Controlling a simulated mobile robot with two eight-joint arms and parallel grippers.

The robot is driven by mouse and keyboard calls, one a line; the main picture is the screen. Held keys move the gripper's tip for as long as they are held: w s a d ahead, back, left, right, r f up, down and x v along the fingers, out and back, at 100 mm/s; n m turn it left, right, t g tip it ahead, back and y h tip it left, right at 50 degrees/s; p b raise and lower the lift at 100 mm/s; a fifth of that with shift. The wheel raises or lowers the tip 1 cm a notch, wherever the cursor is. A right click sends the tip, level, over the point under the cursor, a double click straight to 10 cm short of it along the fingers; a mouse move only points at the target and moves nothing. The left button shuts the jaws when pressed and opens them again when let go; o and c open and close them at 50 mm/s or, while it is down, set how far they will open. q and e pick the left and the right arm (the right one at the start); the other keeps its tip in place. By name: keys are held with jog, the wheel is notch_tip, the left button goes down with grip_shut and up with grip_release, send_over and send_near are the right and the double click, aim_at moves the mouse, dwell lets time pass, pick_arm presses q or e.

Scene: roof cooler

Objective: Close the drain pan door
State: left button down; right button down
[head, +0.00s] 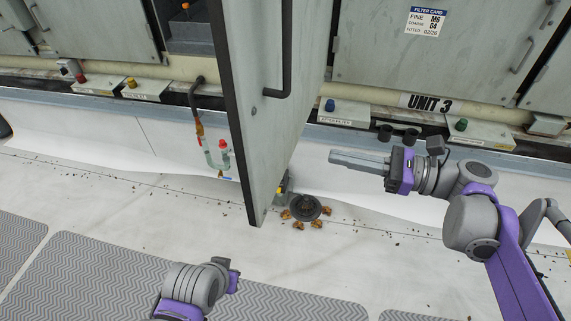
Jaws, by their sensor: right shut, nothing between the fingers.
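The drain pan door (265,120), a tall grey-green panel with dark edges, stands swung open and juts out towards me. A dark bar handle (287,50) is on its face. My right gripper (332,158) is shut and empty, pointing left, to the right of the door's lower part with a gap between them. My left gripper (233,276) shows only in part at the bottom, below and left of the door; its fingers cannot be made out. The opening (188,25) left of the door shows in part; the door hides the rest.
A round floor drain (305,207) with several brown leaves lies by the door's lower edge. A clear trap pipe (216,155) hangs left of the door. Grey mats (90,275) lie in front; the pale floor between is mostly clear.

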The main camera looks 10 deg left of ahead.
send_near(258, 135)
jog(key=a, duration=0.4)
jog(key=w+a, duration=0.1)
jog(key=a, duration=0.1)
jog(key=shift+w+a+f+p, duration=0.1)
jog(key=shift+a+f+p, duration=0.15)
jog(key=shift+a+p, duration=0.1)
